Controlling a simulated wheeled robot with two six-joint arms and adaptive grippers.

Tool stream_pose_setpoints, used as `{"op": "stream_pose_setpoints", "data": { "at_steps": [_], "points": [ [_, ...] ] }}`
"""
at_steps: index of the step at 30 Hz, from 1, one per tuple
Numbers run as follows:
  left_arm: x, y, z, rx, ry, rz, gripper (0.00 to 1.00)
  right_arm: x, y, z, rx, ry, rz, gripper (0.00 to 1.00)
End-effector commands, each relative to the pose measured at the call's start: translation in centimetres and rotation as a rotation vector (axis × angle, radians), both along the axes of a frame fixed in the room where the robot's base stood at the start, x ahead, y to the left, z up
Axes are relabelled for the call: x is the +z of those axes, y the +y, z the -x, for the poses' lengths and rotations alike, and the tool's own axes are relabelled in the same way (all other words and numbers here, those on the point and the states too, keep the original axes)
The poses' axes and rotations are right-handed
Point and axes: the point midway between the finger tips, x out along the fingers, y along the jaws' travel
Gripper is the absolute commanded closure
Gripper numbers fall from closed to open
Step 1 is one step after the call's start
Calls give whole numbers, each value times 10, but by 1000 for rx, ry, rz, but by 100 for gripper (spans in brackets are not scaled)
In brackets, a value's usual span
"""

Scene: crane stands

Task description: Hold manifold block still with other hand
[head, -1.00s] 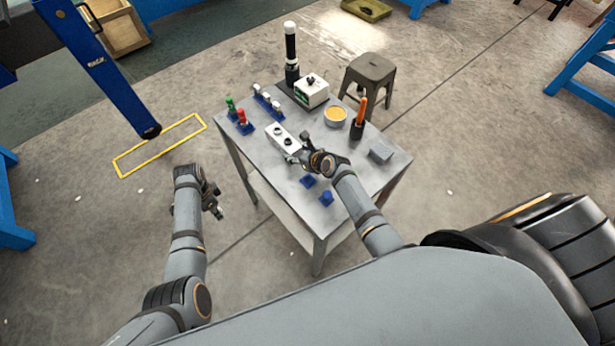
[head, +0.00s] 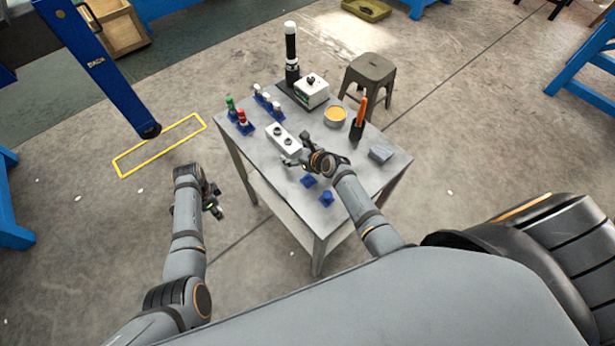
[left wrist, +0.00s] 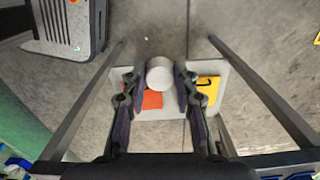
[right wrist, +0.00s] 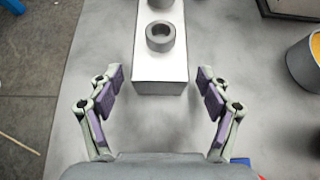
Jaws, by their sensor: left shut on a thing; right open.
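The manifold block (head: 283,139) is a white block with two dark-rimmed round ports on top, lying on the grey table. In the right wrist view, its near end (right wrist: 160,75) points at my right gripper. My right gripper (head: 297,149) is open at that end. Its two fingertips (right wrist: 160,77) stand either side of the block, with a visible gap on each side. My left gripper (head: 214,204) hangs left of the table, away from the block. In the left wrist view it is shut on a pale grey cylinder (left wrist: 160,74).
On the grey table (head: 258,165) stand green and red fittings (head: 236,113), a white device (head: 312,90), an orange-filled bowl (head: 335,115), an orange-handled tool (head: 361,108), a grey box (head: 381,151) and small blue pieces (head: 326,197). A stool (head: 370,75) stands behind.

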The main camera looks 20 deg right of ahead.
Motion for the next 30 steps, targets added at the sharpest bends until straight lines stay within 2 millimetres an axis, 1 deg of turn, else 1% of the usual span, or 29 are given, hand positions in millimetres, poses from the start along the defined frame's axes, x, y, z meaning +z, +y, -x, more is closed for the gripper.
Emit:
{"op": "stream_pose_setpoints", "data": {
  "at_steps": [5, 8, 15, 19, 24, 30],
  "points": [
    [0, 0, 0, 0, 0, 0, 100, 4, -3, 6, 0, 0, 1, 22],
    [0, 0, 0, 0, 0, 0, 100, 12, -7, 19, 1, 1, 1, 22],
    [0, 0, 0, 0, 0, 0, 100, 45, -23, 64, 1, 0, 3, 22],
    [0, 0, 0, 0, 0, 0, 100, 58, -30, 82, 1, 1, 4, 22],
    [0, 0, 0, 0, 0, 0, 100, 67, -33, 93, 0, 1, 0, 22],
    [0, 0, 0, 0, 0, 0, 100, 68, -33, 93, 0, 0, 0, 22]
  ]
}}
